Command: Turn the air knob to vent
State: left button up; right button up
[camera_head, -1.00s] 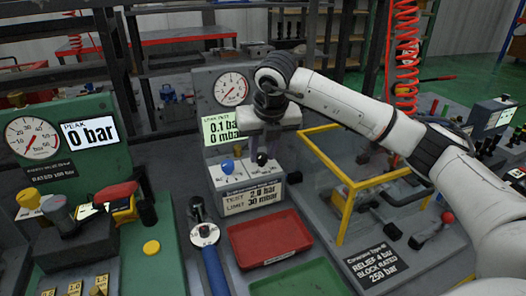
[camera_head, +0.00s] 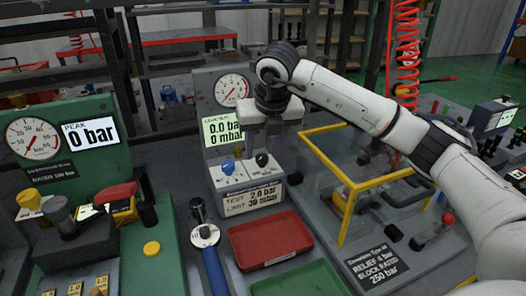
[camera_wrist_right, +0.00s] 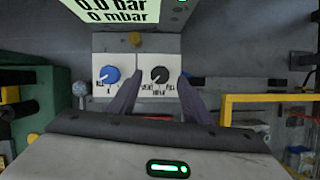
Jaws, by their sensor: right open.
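The leak-test panel (camera_head: 229,190) carries a blue knob (camera_head: 228,167) on the left and a black knob (camera_head: 262,160) on the right. The wrist view shows the blue knob (camera_wrist_right: 110,74) and the black knob (camera_wrist_right: 160,74) from above; the small labels around them are too blurred to read surely. My right gripper (camera_head: 262,146) is open above the panel. In the wrist view its fingers (camera_wrist_right: 158,84) stand on either side of the black knob, apart from it. The display (camera_head: 221,129) reads 0.0 bar and 0 mbar. My left gripper is out of view.
A red tray (camera_head: 268,262) lies in front of the panel. A yellow guard frame (camera_head: 352,190) stands to the right. A blue-handled tool (camera_head: 214,265) stands at front left, beside the green station (camera_head: 160,270). A round gauge (camera_head: 229,88) sits behind the panel.

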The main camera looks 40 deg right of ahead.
jog(key=v, duration=0.8)
jog(key=shift+r, duration=0.25)
